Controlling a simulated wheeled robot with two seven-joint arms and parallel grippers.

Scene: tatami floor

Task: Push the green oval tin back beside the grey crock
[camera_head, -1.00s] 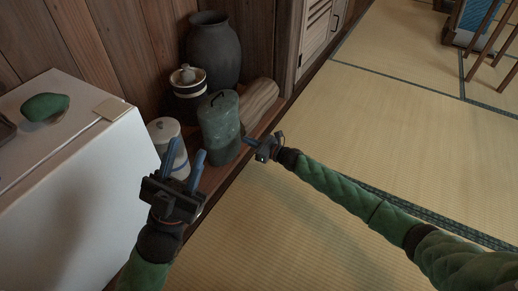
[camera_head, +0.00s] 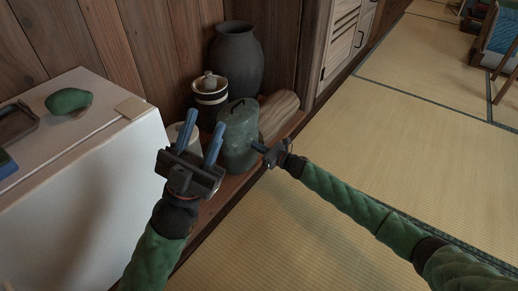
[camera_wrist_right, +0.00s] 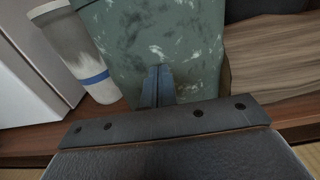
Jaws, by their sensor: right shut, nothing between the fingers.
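The green oval tin (camera_head: 238,138), mottled and lidded with a dark handle, stands upright on a low wooden ledge. The large dark grey crock (camera_head: 237,62) stands behind it against the wall. My right gripper (camera_head: 257,147) is shut and empty, its tips at the tin's front right side. In the right wrist view the shut fingers (camera_wrist_right: 158,84) overlap the face of the tin (camera_wrist_right: 150,40); they seem to touch it, but I cannot be sure. My left gripper (camera_head: 204,130) is open and empty, in front and left of the tin, partly hiding a whitish canister (camera_head: 183,130).
A cream jar with dark bands (camera_head: 210,96) stands between tin and crock. A log-like wooden piece (camera_head: 279,112) lies right of the tin. A white cabinet (camera_head: 90,180) with a green object (camera_head: 69,101) on top stands at left. The tatami (camera_head: 400,120) at right is open.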

